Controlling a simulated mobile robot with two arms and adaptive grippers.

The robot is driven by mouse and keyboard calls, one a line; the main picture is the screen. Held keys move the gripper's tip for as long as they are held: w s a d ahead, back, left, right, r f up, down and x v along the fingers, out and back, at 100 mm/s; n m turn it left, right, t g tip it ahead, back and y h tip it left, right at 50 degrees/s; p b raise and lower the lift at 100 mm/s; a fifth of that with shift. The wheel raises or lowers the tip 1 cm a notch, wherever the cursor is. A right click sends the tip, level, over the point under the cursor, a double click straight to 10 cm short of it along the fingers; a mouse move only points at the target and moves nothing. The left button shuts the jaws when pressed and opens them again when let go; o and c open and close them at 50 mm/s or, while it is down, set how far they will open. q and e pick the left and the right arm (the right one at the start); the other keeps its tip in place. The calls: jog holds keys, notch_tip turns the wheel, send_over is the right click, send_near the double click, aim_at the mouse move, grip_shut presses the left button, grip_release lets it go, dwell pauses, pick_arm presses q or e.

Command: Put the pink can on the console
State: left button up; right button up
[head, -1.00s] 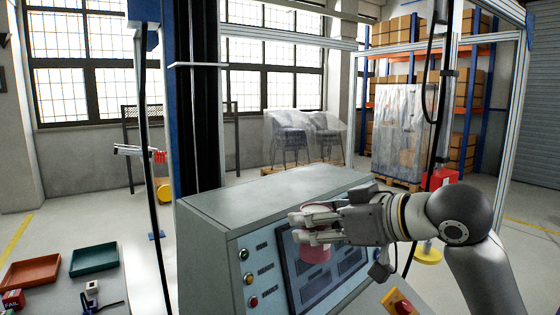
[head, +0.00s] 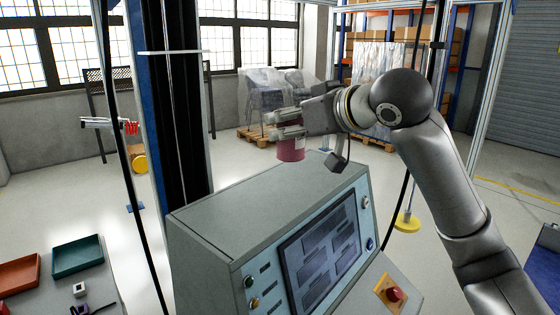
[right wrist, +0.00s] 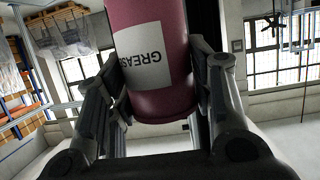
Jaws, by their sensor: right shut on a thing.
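The pink can (head: 291,150) is held in my right gripper (head: 287,125), in the head view over the back right part of the console's top. In the right wrist view the can (right wrist: 160,95) sits between the two fingers (right wrist: 155,90), and its label reads GREASE. My right gripper is shut on it. The grey console (head: 235,200) has a flat top, a sloped screen and buttons on its front. Whether the can's bottom touches the top is hard to tell; it looks a little above it.
The console's top is bare. A red stop button (head: 395,294) is on its lower front ledge. A green tray (head: 78,257) and an orange tray (head: 18,275) lie at the lower left. Wrapped chairs (head: 265,95) stand behind, far from the console.

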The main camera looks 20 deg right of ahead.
jog(key=w+f+p, duration=0.1)
jog(key=w+f, duration=0.2)
jog(key=w+d+f, duration=0.1)
jog(key=w+f, duration=0.2)
jog(key=f, duration=0.1)
jog(key=w+f+p, duration=0.1)
jog(key=w+f, duration=0.2)
jog(key=f, duration=0.1)
jog(key=shift+d+p, duration=0.25)
jog(key=shift+p, duration=0.1)
jog(key=shift+r, duration=0.1)
jog(key=shift+s, duration=0.1)
jog(key=o, duration=1.2)
